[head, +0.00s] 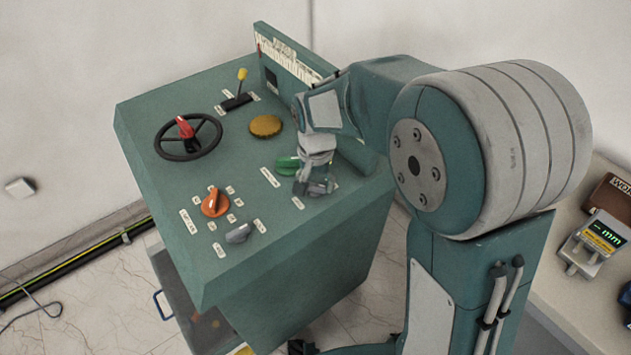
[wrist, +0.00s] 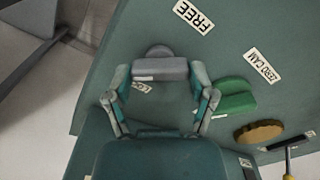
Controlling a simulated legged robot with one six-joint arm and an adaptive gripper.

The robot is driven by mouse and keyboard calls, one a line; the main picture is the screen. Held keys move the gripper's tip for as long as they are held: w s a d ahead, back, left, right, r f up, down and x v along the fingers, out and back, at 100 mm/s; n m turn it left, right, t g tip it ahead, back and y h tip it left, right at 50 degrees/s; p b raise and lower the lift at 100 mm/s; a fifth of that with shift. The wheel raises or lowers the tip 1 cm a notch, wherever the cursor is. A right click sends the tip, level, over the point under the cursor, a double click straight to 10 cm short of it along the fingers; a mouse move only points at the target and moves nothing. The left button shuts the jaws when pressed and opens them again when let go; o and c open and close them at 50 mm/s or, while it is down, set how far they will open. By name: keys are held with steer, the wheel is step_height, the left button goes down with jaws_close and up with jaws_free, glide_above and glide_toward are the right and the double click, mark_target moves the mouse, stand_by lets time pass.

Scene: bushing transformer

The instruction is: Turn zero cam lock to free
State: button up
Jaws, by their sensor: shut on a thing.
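A grey knob (wrist: 160,68) with a bar handle sits on the green panel in the wrist view. My gripper (wrist: 159,80) is shut on it, with one fingertip at each end of the bar. A FREE label (wrist: 194,17) lies above and to the right of the knob. A partly hidden label (wrist: 141,86) lies just below it. A ZERO CAM label (wrist: 262,65) lies to the right. In the head view my gripper (head: 314,184) is low over the right part of the console top and hides most of the knob.
A green knob (wrist: 235,97) stands close to my right fingertip in the wrist view, with a gold disc (wrist: 258,133) beyond it. The console top also bears a handwheel (head: 188,137), a yellow-tipped lever (head: 241,80), an orange knob (head: 214,202) and another grey knob (head: 239,233).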

steer(key=m, duration=0.4)
steer(key=shift+s+f+m, duration=0.1)
steer(key=shift+s+m, duration=0.05)
steer(key=shift+m, duration=1.65)
steer(key=o, duration=1.1)
steer(key=shift+a, duration=0.1)
steer(key=shift+c, duration=0.2)
steer(key=shift+a, duration=0.1)
